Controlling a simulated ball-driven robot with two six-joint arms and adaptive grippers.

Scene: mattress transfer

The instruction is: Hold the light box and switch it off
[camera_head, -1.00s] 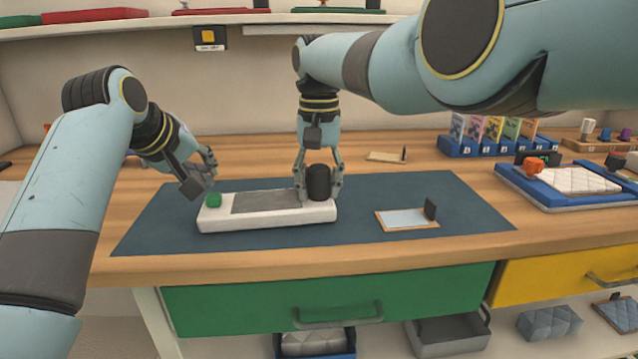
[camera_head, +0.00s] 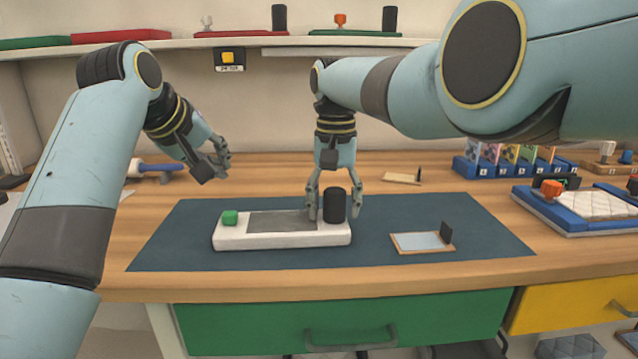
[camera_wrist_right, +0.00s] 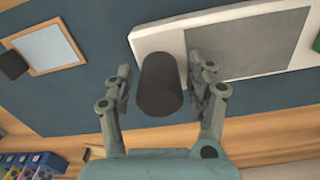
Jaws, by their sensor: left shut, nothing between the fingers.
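The light box is a long white box (camera_head: 282,238) with a grey, unlit-looking panel (camera_head: 282,222), lying on the dark blue mat. A green button (camera_head: 230,217) stands on its left end and a black cylindrical handle (camera_head: 335,203) on its right end. My left gripper (camera_head: 226,165) is shut and empty, above and clear of the green button. My right gripper (camera_head: 334,213) has its fingers on either side of the black handle. In the right wrist view, narrow gaps show between the handle (camera_wrist_right: 160,85) and both fingers (camera_wrist_right: 160,80), so it looks open around it.
A small framed plate (camera_head: 420,242) with a dark upright tab lies on the mat (camera_head: 480,225) to the right. A blue tray (camera_head: 580,222) with a white quilted pad stands further right. The mat between box and plate is clear.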

